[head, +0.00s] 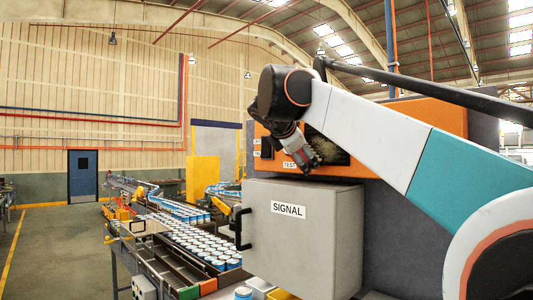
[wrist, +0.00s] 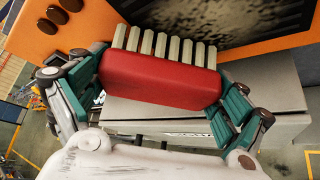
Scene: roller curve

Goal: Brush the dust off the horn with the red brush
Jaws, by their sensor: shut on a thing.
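My gripper (head: 308,160) is in front of the orange panel (head: 400,109), above the grey box labelled SIGNAL. In the wrist view its teal fingers are shut on the two ends of the red brush (wrist: 160,80). The brush's pale bristles (wrist: 165,47) point up in the picture, towards a dark, dusty-looking square face (wrist: 225,15) set in the orange panel. This face may be the horn; I cannot tell for sure. Whether the bristles touch it is not clear.
The grey SIGNAL box (head: 300,235) with a black handle stands just below my gripper; its top also shows in the wrist view (wrist: 265,85). A conveyor with many white-topped cans (head: 190,238) runs at the left. Open floor (head: 50,250) lies further left.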

